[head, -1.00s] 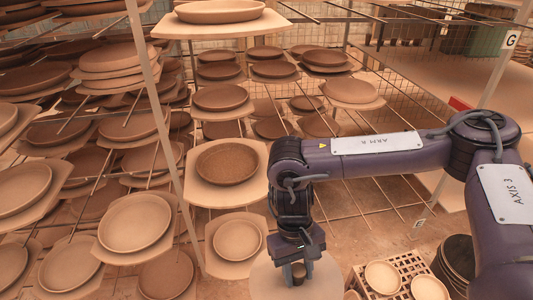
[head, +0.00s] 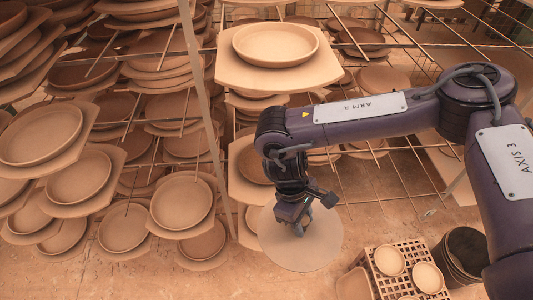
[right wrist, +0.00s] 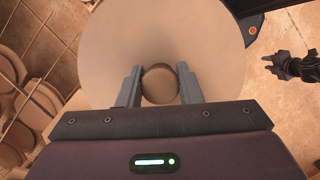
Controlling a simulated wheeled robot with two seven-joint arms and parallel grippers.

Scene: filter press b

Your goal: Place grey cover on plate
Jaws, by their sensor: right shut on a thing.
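The grey cover (head: 318,252) is a wide flat disc with a small round knob (right wrist: 160,84) in its middle. My right gripper (head: 299,228) is shut on the knob, one finger on each side in the right wrist view (right wrist: 160,88). It holds the cover in the air, in front of the rack. The cover's near part is hidden by the fingers and wrist. Several round plates sit on boards in the rack; one pale plate (head: 275,44) is at top centre. I cannot tell which plate is meant. My left gripper (right wrist: 285,65) shows small and dark at the right of the wrist view.
Tall racks with rods and a post (head: 205,110) hold plates on the left and centre. A slatted crate (head: 392,262) with small round pieces and a dark bucket (head: 462,258) stand at lower right. Bare floor shows at lower centre.

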